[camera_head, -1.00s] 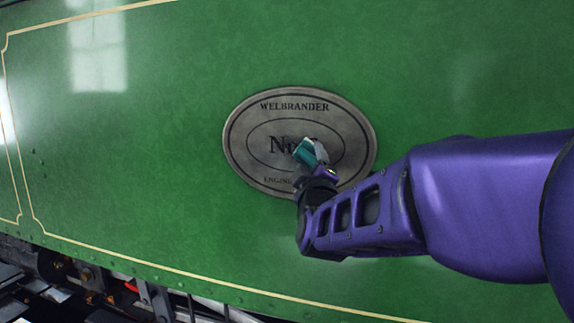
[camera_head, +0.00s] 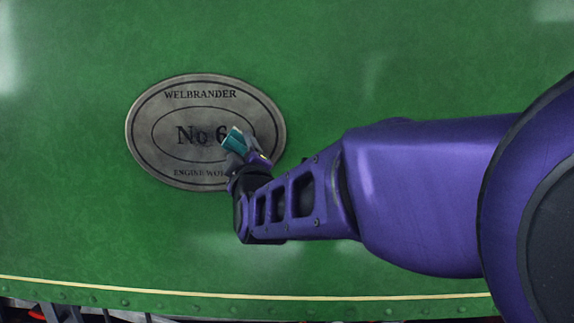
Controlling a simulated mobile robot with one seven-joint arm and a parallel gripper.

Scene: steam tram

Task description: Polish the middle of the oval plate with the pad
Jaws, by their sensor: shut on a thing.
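The oval plate (camera_head: 150,145) is dull grey metal with dark lettering, "WELBRANDER" at the top and "No 6" in the middle. It is fixed on the green side panel, left of centre. My gripper (camera_head: 240,148) is shut on a teal pad (camera_head: 234,141). The pad shows in front of the plate, right of its middle, by the "6". Whether the pad touches the plate I cannot tell. My gripper and arm hide the plate's lower right part and the end of the lower lettering.
The green panel (camera_head: 330,60) is broad and clear around the plate, with soft reflections. A cream line (camera_head: 150,288) and rivets run along its lower edge. Dark running gear (camera_head: 75,314) shows below at the lower left.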

